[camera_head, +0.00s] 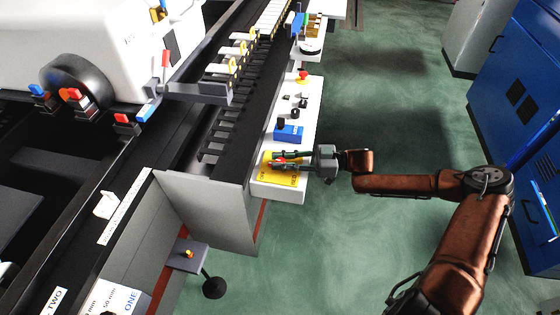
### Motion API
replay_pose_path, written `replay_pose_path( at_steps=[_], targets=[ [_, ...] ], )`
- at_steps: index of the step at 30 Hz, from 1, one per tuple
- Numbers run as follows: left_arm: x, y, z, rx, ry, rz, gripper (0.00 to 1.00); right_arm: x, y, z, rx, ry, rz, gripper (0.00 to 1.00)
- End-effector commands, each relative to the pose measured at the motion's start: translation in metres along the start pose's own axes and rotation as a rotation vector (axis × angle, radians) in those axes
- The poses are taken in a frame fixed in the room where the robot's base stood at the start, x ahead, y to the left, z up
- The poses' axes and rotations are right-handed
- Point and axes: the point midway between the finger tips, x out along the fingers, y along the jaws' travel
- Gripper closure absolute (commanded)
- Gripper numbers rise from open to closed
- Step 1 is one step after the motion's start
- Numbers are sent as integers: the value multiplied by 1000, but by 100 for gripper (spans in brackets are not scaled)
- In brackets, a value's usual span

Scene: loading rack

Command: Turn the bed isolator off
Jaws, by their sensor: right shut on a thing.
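The bed isolator appears to be the red and yellow switch (269,159) at the near end of the white control panel. A yellow label plate (280,177) lies just below it. My right gripper (279,159) reaches in from the right and is shut on the switch's red handle. Its fingers cover most of the handle, so the handle's angle is hard to tell. My left gripper is not in view.
The white panel (288,193) also carries a blue box (289,132), black knobs and a red button (302,77). A lathe-like machine fills the left. Blue cabinets (520,90) stand at the right. Green floor (385,90) lies open between.

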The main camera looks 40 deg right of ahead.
Motion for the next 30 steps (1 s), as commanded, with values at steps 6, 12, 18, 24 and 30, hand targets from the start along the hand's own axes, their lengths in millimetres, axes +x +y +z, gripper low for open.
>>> replay_pose_path(
  at_steps=[6, 12, 18, 24, 30],
  targets=[
    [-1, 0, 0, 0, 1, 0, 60, 1, 0, -3, -3, 4, -2, 100],
    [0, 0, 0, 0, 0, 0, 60, 1, 0, -3, -3, 4, -1, 74],
    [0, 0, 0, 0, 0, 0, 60, 0, 0, -2, -2, 3, 1, 61],
    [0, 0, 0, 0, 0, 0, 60, -1, 0, -1, -1, 2, 1, 60],
    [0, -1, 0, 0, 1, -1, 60, -8, 1, 0, 0, 0, 1, 60]
  ],
)
